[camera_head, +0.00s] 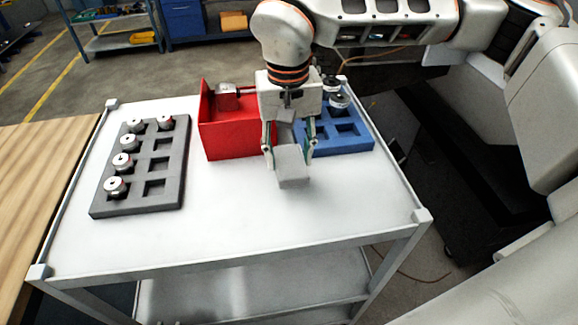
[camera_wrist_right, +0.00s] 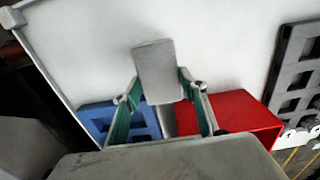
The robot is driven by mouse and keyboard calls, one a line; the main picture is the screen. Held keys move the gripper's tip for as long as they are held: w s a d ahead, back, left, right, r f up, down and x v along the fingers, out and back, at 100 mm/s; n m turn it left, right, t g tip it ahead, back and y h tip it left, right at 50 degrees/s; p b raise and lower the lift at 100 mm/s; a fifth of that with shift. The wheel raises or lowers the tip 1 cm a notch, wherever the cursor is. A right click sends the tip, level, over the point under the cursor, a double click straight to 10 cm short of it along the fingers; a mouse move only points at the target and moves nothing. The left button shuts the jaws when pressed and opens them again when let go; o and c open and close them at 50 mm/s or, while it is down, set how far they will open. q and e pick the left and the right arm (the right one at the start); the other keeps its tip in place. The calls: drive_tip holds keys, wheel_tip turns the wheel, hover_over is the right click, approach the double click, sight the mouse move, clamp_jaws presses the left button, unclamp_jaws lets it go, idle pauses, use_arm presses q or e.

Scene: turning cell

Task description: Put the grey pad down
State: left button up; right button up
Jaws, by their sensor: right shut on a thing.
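The grey pad (camera_head: 292,165) is a small light-grey block held between the fingers of my right gripper (camera_head: 289,150). In the head view it hangs over the white table top, in front of the red box and the blue tray. In the right wrist view the grey pad (camera_wrist_right: 157,72) sits between the green-sided fingers of my right gripper (camera_wrist_right: 158,90), with white table surface behind it. Whether the pad touches the table I cannot tell. My left gripper is not in view.
A dark grey tray (camera_head: 168,190) with several round metal parts stands at the left. The red box (camera_head: 232,142) and blue tray (camera_head: 358,142) stand towards the back; the blue tray also holds metal parts. The front of the white table (camera_head: 270,230) is clear. A wooden table (camera_head: 35,180) adjoins at left.

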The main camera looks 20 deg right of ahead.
sight(289, 159)
drive_tip(key=shift+f, duration=1.95)
drive_tip(key=shift+f, duration=0.15)
drive_tip(key=o, duration=1.5)
drive_tip(key=shift+c, duration=0.2)
